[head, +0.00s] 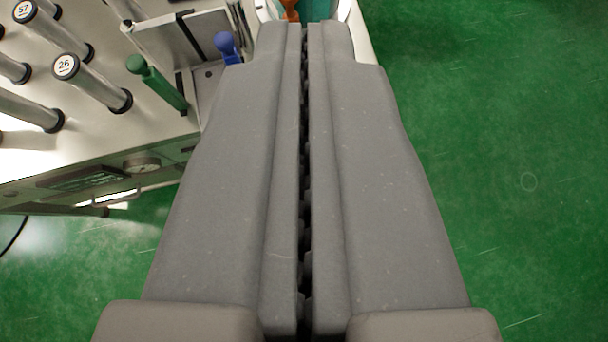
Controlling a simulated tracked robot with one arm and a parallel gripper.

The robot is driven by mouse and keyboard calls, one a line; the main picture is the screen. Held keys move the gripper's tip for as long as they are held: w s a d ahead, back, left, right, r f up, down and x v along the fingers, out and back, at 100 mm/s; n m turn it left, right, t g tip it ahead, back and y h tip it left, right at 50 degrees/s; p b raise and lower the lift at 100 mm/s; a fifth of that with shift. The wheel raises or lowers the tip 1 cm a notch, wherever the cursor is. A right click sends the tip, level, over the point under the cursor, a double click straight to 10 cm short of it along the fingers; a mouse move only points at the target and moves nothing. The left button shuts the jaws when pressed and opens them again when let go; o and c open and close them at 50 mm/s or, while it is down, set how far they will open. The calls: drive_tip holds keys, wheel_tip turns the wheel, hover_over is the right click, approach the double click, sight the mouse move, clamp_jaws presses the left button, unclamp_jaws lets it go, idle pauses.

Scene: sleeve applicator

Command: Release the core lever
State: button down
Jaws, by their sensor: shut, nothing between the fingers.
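My gripper (306,32) fills the middle of the head view, its two long grey fingers side by side with only a thin dark seam between them. It is shut and empty. Three coloured handles show near it: a green one (155,84) and a blue one (228,46) left of the fingers, and an orange one (290,10) just beyond the fingertips. I cannot tell which of them is the core lever. The orange handle is mostly hidden behind the fingertips, and I cannot tell whether they touch it.
The pale machine panel (110,122) is at the upper left, with several metal cylinders standing out from it, one marked 26 (92,82). The green floor (500,150) is clear on the right.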

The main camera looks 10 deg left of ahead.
drive_tip(key=w+d+f+n+g+y+b, duration=0.1)
drive_tip(key=w+d+f+g+y, duration=0.2)
drive_tip(key=f, duration=1)
drive_tip(key=w+d+f+g+b, duration=0.15)
drive_tip(key=w+f, duration=0.35)
drive_tip(key=f, duration=0.8)
drive_tip(key=w+d+f+n+g+y+b, duration=0.1)
drive_tip(key=w+d+f+g+y, duration=0.15)
drive_tip(key=f, duration=1.05)
drive_tip(key=s+a+b+x, duration=0.1)
drive_tip(key=a+b+x, duration=0.1)
drive_tip(key=x, duration=1.1)
drive_tip(key=shift+s+r+g+h+b, duration=0.15)
drive_tip(key=shift+r+g+h+b, duration=0.25)
drive_tip(key=shift+b, duration=0.2)
drive_tip(key=shift+a, duration=0.1)
